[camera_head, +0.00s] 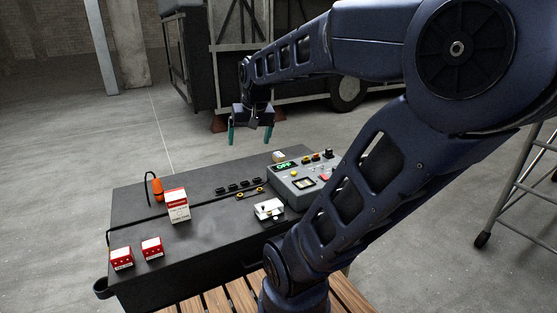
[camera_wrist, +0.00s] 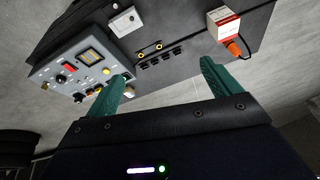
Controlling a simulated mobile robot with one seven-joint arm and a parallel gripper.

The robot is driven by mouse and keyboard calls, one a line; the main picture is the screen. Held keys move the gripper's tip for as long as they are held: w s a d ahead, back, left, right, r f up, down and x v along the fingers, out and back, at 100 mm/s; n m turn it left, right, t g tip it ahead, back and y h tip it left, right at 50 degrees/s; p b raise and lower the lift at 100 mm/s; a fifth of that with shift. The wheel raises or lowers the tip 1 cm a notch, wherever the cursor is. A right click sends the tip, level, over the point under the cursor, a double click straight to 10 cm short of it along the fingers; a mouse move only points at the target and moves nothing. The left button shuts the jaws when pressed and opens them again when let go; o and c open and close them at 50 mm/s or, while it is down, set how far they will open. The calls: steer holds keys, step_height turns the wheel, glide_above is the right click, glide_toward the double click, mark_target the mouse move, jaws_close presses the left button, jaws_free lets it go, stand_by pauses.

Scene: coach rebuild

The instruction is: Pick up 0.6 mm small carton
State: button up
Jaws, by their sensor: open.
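Two small red-and-white cartons stand at the front left of the black case in the head view, one at the left (camera_head: 121,259) and one just right of it (camera_head: 152,248). Their print is too small to read, so I cannot tell which is marked 0.6 mm. A taller red-and-white carton (camera_head: 178,207) stands behind them and also shows in the wrist view (camera_wrist: 224,27). My gripper (camera_head: 250,139) is open and empty, with green fingers pointing down, high near the far edge of the case. The small cartons are not visible in the wrist view.
A grey control box (camera_head: 302,182) with a lit green display sits at the case's right. A white device (camera_head: 269,209), several black connectors (camera_head: 238,186) and an orange tool (camera_head: 157,189) with a black cord are on the black case top (camera_head: 205,243). My arm crosses the right side.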

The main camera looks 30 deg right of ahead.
steer(key=w+d+m, duration=0.4)
steer(key=w+d, duration=0.1)
steer(key=w, duration=0.7)
steer(key=m+g+h, duration=0.4)
steer(key=m+h, duration=0.1)
steer(key=m, duration=0.7)
glide_above(278, 154)
steer(key=a, duration=0.4)
step_height(278, 154, down, 26)
steer(key=x, duration=1)
steer(key=shift+s+f, duration=0.2)
steer(key=shift+s, duration=0.15)
steer(key=c, duration=1.1)
